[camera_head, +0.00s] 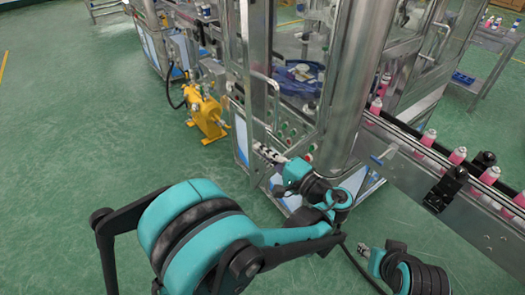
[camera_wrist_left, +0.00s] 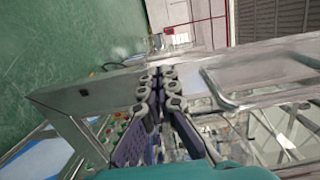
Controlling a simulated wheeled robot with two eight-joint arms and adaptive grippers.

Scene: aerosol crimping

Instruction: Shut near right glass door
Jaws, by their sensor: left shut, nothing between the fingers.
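The near right glass door (camera_head: 243,60) has a metal frame and stands at an angle out from the machine, with a long U-shaped handle (camera_head: 276,112) on it. In the left wrist view its metal frame (camera_wrist_left: 85,92) crosses the picture, and the handle (camera_wrist_left: 215,88) shows at right. My left gripper (camera_head: 262,150) is shut and empty, close to the lower part of the door by the handle. Its fingers (camera_wrist_left: 160,92) lie together over the frame; I cannot tell whether they touch it. My right gripper (camera_head: 368,252) is at lower right; its fingers are too small to judge.
The machine's steel corner post (camera_head: 344,85) stands right of the door. A conveyor (camera_head: 405,150) with several pink cans (camera_head: 428,138) runs to the lower right. A yellow pump (camera_head: 207,112) stands at left. Green floor (camera_head: 75,130) is free at far left.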

